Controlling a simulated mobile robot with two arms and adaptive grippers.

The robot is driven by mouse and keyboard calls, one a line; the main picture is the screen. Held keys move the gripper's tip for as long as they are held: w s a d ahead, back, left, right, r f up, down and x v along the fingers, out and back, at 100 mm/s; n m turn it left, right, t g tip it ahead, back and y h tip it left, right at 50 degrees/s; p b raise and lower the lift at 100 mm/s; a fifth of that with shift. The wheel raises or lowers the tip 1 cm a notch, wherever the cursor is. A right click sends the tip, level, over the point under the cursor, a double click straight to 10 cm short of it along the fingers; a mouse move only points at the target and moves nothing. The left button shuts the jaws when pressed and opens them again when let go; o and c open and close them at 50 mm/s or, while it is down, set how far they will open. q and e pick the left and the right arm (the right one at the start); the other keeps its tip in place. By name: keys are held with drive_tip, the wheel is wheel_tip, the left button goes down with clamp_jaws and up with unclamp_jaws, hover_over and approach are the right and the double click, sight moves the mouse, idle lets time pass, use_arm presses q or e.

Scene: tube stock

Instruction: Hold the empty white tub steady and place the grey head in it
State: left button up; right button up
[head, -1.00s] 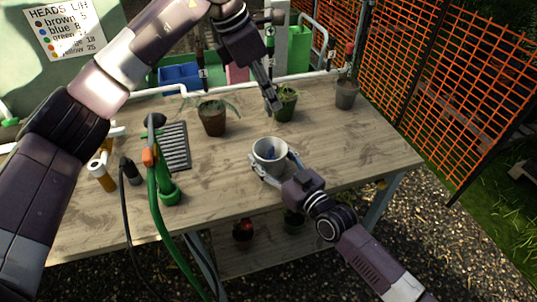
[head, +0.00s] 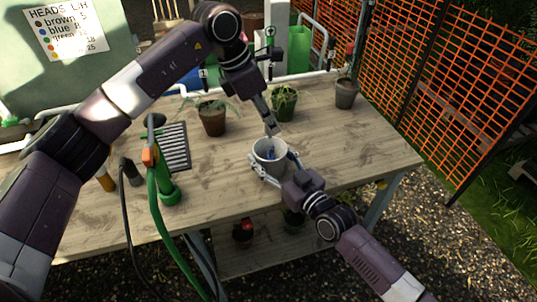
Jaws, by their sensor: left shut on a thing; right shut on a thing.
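The white tub (head: 258,158) stands on the wooden bench, open side up. Something small and blue (head: 270,153) shows inside it. My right gripper (head: 271,173) is shut on the tub at its near right side, with its fingers against the wall. My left gripper (head: 272,130) points down just above the tub's far rim. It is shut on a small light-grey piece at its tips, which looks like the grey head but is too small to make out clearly.
Potted plants stand behind the tub: a brown pot (head: 213,123), a green-leaved pot (head: 284,103) and a grey pot (head: 345,95). A green hose (head: 154,200) and a dark ribbed grille (head: 174,147) are at left. The bench's right part is clear.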

use_arm(q)
drive_tip(key=shift+f, duration=1.5)
drive_tip(key=o, duration=0.4)
drive_tip(key=shift+f, duration=0.25)
drive_tip(key=shift+c, duration=0.2)
drive_tip(key=o, duration=0.5)
drive_tip(key=v, duration=1.2)
drive_tip(key=shift+r, duration=0.1)
use_arm(e)
drive_tip(key=o, duration=1.2)
